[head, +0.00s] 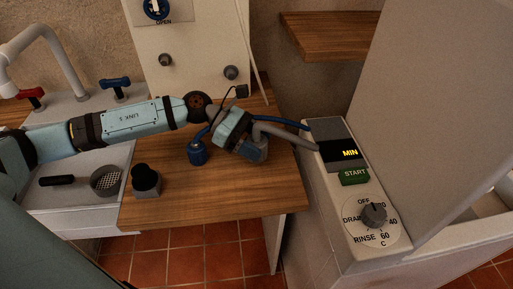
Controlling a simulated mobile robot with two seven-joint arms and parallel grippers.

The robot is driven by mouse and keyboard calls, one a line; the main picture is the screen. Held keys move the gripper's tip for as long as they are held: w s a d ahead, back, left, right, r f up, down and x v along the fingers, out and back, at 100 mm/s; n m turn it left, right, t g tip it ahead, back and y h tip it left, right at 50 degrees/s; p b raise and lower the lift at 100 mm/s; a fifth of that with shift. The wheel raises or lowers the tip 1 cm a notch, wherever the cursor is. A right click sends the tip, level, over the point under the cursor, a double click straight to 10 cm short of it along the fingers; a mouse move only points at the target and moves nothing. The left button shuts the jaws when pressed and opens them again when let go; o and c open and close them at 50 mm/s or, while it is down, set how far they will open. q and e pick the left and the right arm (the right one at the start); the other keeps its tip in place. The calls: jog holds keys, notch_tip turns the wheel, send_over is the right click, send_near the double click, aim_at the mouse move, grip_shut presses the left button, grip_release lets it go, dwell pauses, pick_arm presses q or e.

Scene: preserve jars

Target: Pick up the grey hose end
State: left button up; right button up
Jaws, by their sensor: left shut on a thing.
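The grey hose (288,133) runs from the side of the white machine leftward to my left gripper (252,150). My left gripper is shut on the grey hose end, just above the right part of the wooden counter. The jaws and my wrist hide most of that end. A blue hose passes behind my gripper to a blue hose end (197,153), which rests on the counter to the left of the gripper. My right gripper is not in view.
The machine's control panel with a dial (374,215) and green START button (354,177) is at right. A black knob-like object (146,180) stands on the counter's left. A strainer (106,181) lies by the sink. The counter's front middle (215,200) is clear.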

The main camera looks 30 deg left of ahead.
aim_at(257, 140)
pick_arm(q)
notch_tip(257, 140, up, 17)
jog(key=shift+r+p, duration=0.2)
jog(key=shift+p, duration=0.2)
